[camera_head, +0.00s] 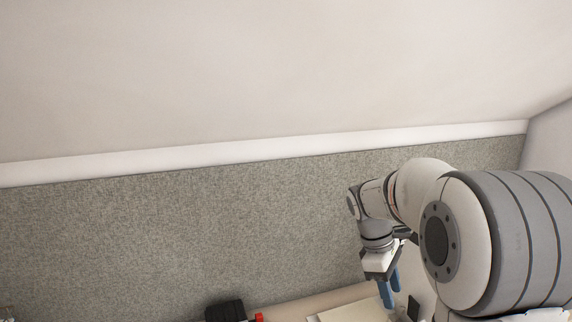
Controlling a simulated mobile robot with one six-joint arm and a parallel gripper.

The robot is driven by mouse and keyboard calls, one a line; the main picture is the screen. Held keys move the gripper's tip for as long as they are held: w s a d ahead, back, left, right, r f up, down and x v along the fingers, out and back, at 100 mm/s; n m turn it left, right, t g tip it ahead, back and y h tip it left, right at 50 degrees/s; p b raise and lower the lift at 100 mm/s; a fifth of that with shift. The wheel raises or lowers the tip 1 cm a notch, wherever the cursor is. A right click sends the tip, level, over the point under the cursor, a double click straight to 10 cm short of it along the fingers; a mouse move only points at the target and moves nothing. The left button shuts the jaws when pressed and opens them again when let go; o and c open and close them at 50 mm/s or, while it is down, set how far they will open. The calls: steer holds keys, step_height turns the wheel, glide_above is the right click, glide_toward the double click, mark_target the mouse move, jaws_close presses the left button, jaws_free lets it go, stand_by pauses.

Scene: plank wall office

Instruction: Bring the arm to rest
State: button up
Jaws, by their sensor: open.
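My arm comes in from the right side of the view, with its large grey and white joint close to the camera. My gripper (390,291) hangs at the end of the arm, pointing down, with blue fingers. The fingers are open, and I see nothing held between them. The gripper is above or in front of a pale flat board (352,312) at the bottom edge; the height between them is hard to tell.
A grey-green fabric panel (180,235) spans the view behind the arm, below a plain pale wall (260,70). A black object (226,310) with a red part (259,317) beside it sits at the bottom edge. A dark object (413,308) is right of the fingers.

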steer(key=s+a+m+t+y, duration=0.1)
steer(key=s+a+m+t, duration=0.1)
steer(key=s+m, duration=0.3)
steer(key=s+a+m+t+y, duration=0.2)
steer(key=s+a+m, duration=0.3)
steer(key=s, duration=0.6)
steer(key=shift+s+a+r+m+t+y, duration=0.2)
steer(key=shift+s+r+m+t+y, duration=0.15)
steer(key=shift+m+t, duration=0.35)
